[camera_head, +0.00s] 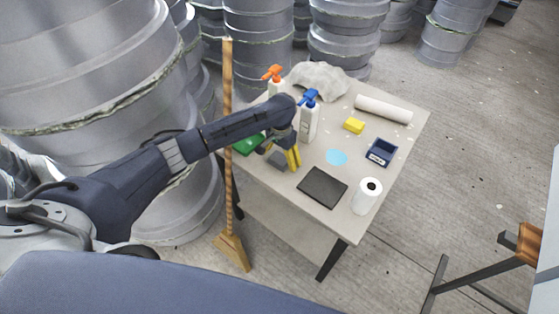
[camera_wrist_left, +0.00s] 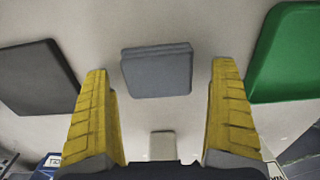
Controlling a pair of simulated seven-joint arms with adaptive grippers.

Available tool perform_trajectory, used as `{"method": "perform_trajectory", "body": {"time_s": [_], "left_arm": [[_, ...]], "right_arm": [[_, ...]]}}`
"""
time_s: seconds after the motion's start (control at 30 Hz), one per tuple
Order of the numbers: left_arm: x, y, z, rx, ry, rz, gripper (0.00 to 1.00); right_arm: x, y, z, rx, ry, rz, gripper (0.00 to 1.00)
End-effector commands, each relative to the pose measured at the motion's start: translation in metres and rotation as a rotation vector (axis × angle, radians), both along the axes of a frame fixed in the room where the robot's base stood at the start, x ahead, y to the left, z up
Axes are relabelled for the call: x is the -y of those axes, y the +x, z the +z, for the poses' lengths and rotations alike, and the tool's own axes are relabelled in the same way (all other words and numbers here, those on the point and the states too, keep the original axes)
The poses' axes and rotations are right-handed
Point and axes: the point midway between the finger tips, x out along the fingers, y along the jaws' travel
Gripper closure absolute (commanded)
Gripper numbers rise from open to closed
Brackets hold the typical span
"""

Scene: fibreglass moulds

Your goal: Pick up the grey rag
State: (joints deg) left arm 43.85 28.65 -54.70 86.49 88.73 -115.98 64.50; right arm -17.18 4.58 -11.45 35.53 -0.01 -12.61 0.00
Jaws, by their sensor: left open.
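The grey rag (camera_head: 279,161) is a folded, flat square on the table, near its left edge in the head view. In the left wrist view the rag (camera_wrist_left: 157,71) lies flat, centred between and beyond my yellow fingers. My left gripper (camera_head: 286,157) is open and reaches down over the table beside the rag; in the left wrist view the gripper (camera_wrist_left: 160,72) shows its fingers spread wide with nothing between them. The arm hides part of the table behind it. My right gripper is not in view.
A dark flat tray (camera_head: 322,187) and a green object (camera_head: 248,145) flank the rag. Blue-topped (camera_head: 309,117) and orange-topped (camera_head: 274,83) bottles stand behind. A white roll (camera_head: 367,195), blue box (camera_head: 381,152), yellow sponge (camera_head: 354,125) and crumpled pale cloth (camera_head: 318,79) share the table. A broom (camera_head: 229,150) stands left.

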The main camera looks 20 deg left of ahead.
Motion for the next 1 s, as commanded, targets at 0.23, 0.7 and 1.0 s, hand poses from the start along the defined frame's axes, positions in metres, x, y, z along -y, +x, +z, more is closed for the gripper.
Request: {"method": "perform_trajectory", "body": {"time_s": [0.23, 0.7, 1.0], "left_arm": [[0.000, 0.000, 0.000, 0.000, 0.000, 0.000, 0.27], [0.000, 0.000, 0.000, 0.000, 0.000, 0.000, 0.62], [0.000, 0.001, 0.011, 0.001, 0.001, 0.000, 0.62]], "right_arm": [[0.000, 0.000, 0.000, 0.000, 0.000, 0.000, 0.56], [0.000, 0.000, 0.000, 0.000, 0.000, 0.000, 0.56], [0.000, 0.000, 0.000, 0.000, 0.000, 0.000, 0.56]]}}
